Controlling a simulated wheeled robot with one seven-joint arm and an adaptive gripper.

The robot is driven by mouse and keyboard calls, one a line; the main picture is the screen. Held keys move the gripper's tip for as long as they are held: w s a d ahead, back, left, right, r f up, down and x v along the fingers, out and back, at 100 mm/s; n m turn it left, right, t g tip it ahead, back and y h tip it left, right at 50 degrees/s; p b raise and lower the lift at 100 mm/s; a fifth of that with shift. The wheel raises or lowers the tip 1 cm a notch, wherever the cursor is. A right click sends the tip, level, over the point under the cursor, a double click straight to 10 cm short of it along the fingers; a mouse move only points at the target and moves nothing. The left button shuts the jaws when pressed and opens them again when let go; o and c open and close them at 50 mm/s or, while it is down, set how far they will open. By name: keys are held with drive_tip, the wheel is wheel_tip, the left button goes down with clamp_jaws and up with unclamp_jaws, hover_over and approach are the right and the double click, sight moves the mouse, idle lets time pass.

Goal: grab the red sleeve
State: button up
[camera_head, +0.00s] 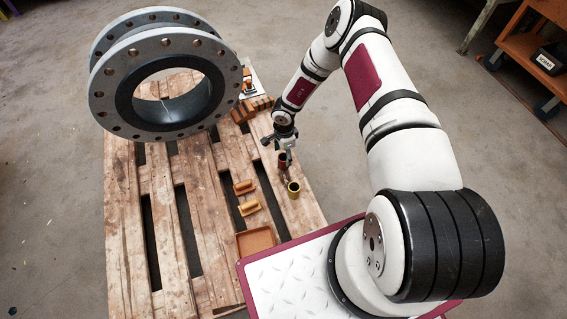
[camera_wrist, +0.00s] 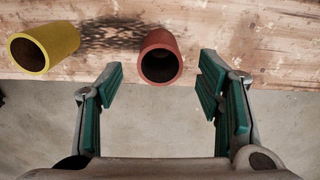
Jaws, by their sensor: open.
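The red sleeve (camera_wrist: 161,57) is a short hollow tube standing on the wooden pallet (camera_wrist: 270,40) near its edge. In the wrist view it shows ahead of my gripper (camera_wrist: 163,95), between the lines of its two green-padded fingers and apart from both. My gripper is open and empty. In the head view the red sleeve (camera_head: 282,160) is small and partly hidden, just below my gripper (camera_head: 286,158). A yellow sleeve (camera_wrist: 44,46) stands to its left in the wrist view; it also shows in the head view (camera_head: 293,190).
A large flanged pipe (camera_head: 108,95) stands at the pallet's far end. Orange blocks (camera_head: 243,187) and a shallow orange tray (camera_head: 256,241) lie on the pallet. More orange pieces (camera_head: 242,113) lie behind my gripper. An orange cart (camera_head: 530,50) stands at the right.

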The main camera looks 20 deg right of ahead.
sight(284, 157)
drive_tip(key=shift+a+f+b, duration=0.2)
drive_tip(key=shift+f+b, duration=1.15)
drive_tip(key=shift+f, duration=1.35)
drive_tip(key=shift+r, duration=0.1)
drive_tip(key=shift+c, duration=0.5)
drive_tip(key=c, duration=1.3)
